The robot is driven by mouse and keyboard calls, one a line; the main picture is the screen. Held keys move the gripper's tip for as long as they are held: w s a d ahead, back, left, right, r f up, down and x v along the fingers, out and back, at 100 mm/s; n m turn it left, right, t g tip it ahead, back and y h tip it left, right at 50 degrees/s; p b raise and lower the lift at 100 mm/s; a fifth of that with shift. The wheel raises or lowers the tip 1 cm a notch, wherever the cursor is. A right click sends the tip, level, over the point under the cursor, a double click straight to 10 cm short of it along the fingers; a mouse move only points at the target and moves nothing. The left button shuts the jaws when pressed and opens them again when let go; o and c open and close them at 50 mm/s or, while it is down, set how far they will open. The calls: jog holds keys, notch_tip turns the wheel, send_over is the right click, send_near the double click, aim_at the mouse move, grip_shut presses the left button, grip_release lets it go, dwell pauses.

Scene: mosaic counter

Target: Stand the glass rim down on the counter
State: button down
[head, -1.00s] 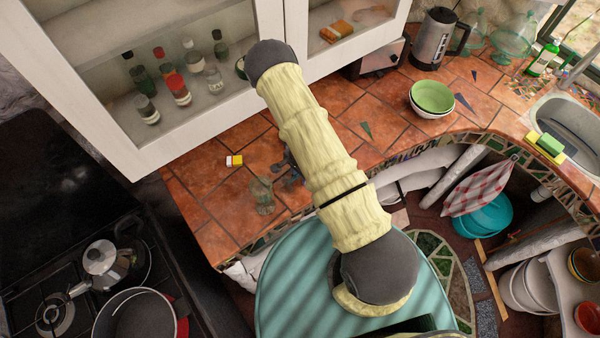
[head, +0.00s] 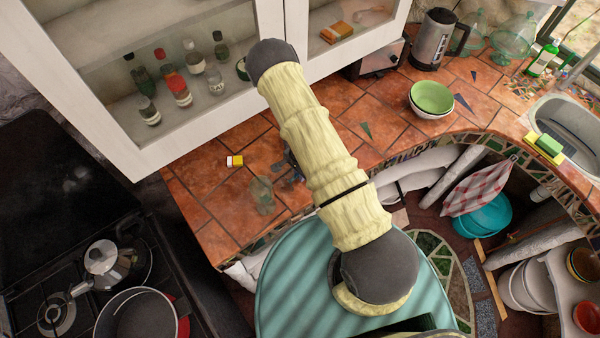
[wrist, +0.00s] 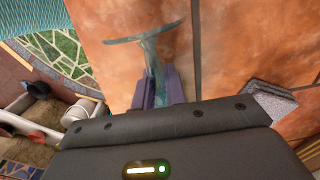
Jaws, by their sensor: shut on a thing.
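The glass (head: 263,195) is clear and greenish and shows small in the head view, over the front left part of the tiled counter (head: 215,205). In the wrist view the glass (wrist: 152,54) shows a wide thin disc at its far end and a narrow stem running down between the fingers. I cannot tell whether that disc is the foot or the rim. My gripper (wrist: 161,82) is shut on the stem. In the head view my arm largely hides the gripper. Whether the glass touches the counter is unclear.
A small yellow and white item (head: 234,161) lies left of the glass. The white cabinet (head: 190,130) with bottles stands behind it. The stove with a kettle (head: 101,257) and a pot is at left. Green bowls (head: 432,96) stand farther right.

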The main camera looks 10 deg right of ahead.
jog(key=shift+r+p, duration=1)
jog(key=shift+r, duration=3.25)
